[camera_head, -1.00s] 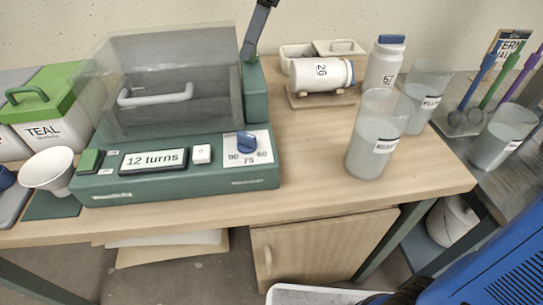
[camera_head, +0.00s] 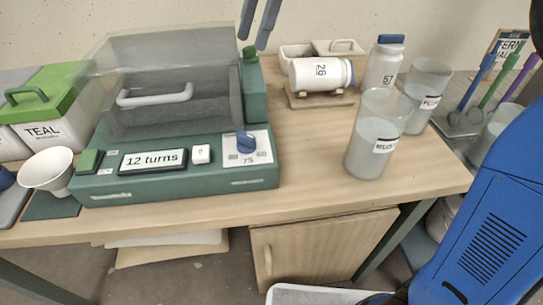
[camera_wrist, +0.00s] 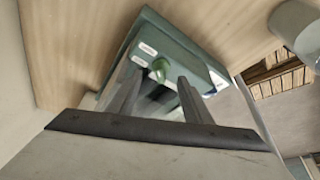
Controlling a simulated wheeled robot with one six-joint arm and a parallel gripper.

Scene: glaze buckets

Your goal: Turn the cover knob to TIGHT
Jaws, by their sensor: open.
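The green cover knob (camera_head: 250,53) sits on top of the upright block at the right rear of the green machine (camera_head: 180,186). It also shows in the wrist view (camera_wrist: 159,69), with small white labels (camera_wrist: 147,48) close by that are too small to read. I cannot tell which way the knob points. My gripper (camera_head: 253,42) is open just above the knob, fingers pointing down. In the wrist view the fingertips (camera_wrist: 160,78) stand apart, with the knob showing between and just beyond them. I see no contact. The clear cover (camera_head: 165,70) is down over the machine.
A blue dial (camera_head: 246,142), a white button (camera_head: 201,154) and a "12 turns" display (camera_head: 153,161) are on the machine's front. A TEAL bucket (camera_head: 55,130) stands at left.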

